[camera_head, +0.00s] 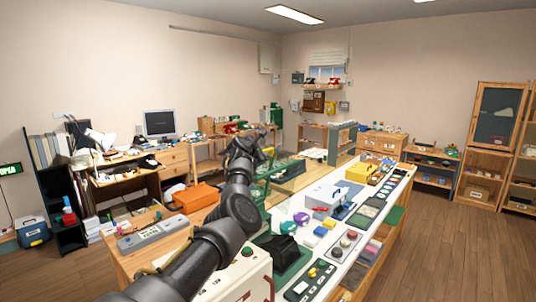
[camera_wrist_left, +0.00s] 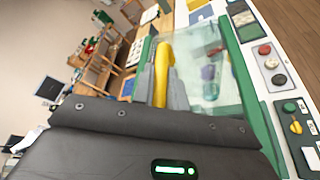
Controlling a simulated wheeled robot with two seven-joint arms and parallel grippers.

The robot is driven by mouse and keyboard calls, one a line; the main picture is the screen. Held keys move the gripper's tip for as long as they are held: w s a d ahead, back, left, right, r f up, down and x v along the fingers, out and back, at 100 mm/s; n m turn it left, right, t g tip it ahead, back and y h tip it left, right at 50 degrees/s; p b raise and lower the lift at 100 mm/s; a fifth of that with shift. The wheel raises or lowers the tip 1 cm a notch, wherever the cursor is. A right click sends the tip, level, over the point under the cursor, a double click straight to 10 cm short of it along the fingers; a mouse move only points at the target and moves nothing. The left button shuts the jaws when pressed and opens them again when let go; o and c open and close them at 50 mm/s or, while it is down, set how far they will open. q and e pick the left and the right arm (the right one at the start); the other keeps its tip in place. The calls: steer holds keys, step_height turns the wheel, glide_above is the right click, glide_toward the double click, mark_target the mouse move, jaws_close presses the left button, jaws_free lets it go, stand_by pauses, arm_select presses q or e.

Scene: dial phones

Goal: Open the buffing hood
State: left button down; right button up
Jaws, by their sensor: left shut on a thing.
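The buffing hood has a clear panel (camera_wrist_left: 205,62) in a green frame (camera_wrist_left: 243,75), with a yellow bar handle (camera_wrist_left: 162,68) along its left side in the left wrist view. My left gripper (camera_wrist_left: 161,92) has its grey fingers on either side of this handle and is shut on it. Blurred bluish and reddish things show through the panel. In the head view, the hood's green frame (camera_head: 283,168) is partly behind my left arm, and my left gripper (camera_head: 264,153) is at its far side, small and dark. The handle cannot be made out there. My right gripper is in neither view.
A long white-topped bench carries a white box (camera_head: 325,194), a yellow box (camera_head: 361,172) and several control panels (camera_head: 345,244). An orange case (camera_head: 196,197) is on the wooden bench left of my arm. Wooden floor (camera_head: 450,240) is clear at the right.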

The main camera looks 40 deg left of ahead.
arm_select(q)
steer(key=shift+a+f, duration=0.1)
steer(key=shift+f, duration=0.05)
steer(key=c, duration=1.7)
jaws_free()
steer(key=shift+a, duration=0.1)
steer(key=shift+s+d, duration=0.15)
steer(key=shift+d, duration=0.05)
steer(key=shift+s+b, duration=0.3)
steer(key=shift+b, duration=0.35)
steer(key=b+v, duration=0.4)
steer(key=v, duration=0.4)
steer(key=shift+s, duration=0.25)
steer(key=shift+s+r+b, duration=0.3)
steer(key=shift+s+r, duration=0.05)
steer(key=shift+s, duration=0.25)
